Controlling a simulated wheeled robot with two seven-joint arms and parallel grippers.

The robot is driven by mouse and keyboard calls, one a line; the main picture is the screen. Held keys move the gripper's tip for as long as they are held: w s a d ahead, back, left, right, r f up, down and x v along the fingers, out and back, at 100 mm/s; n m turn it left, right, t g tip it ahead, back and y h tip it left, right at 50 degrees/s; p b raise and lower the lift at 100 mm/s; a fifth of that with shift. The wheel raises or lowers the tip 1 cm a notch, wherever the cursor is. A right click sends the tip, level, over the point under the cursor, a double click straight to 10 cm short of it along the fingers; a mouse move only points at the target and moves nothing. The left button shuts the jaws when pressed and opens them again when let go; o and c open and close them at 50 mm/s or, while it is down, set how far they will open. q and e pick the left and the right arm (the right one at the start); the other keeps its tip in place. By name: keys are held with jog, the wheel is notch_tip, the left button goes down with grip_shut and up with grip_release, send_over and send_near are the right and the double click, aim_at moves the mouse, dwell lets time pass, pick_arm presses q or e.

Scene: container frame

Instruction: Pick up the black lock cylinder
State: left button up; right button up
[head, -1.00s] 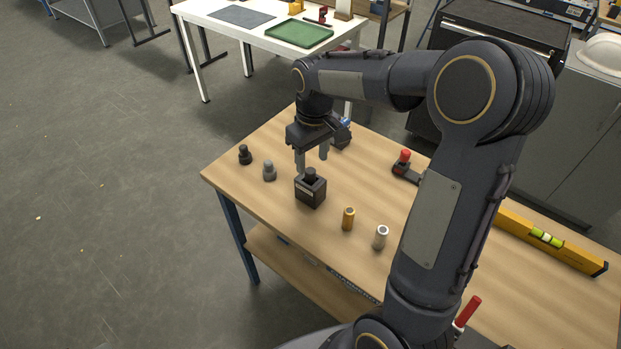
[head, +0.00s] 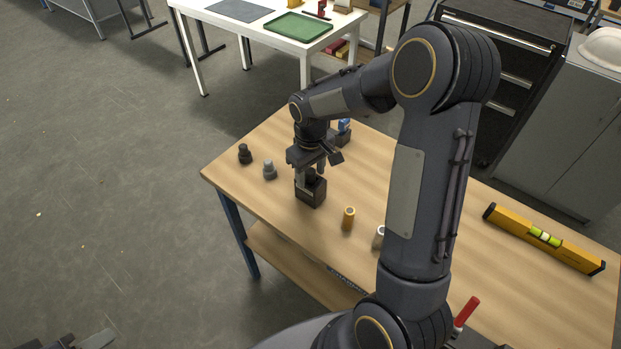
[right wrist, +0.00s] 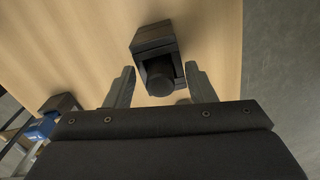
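A black cylinder (right wrist: 157,76) stands in a square black block (right wrist: 151,38), which also shows on the wooden table in the head view (head: 312,194). My right gripper (head: 312,172) is low over this block. In the right wrist view its open fingers (right wrist: 159,70) are on either side of the black cylinder, with gaps visible. Another black knobbed cylinder (head: 245,154) stands upright near the table's far left corner, with a grey one (head: 269,171) beside it. My left gripper (head: 95,341) is cut off at the lower left edge; its opening is unclear.
A brass cylinder (head: 348,218) and a partly hidden silver one (head: 378,237) stand to the right of the block. A dark holder with a blue part (head: 343,133) is behind the gripper. A yellow level (head: 541,238) lies at the right.

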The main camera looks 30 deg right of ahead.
jog(key=shift+s+f, duration=0.25)
jog(key=shift+f, duration=0.05)
grip_shut()
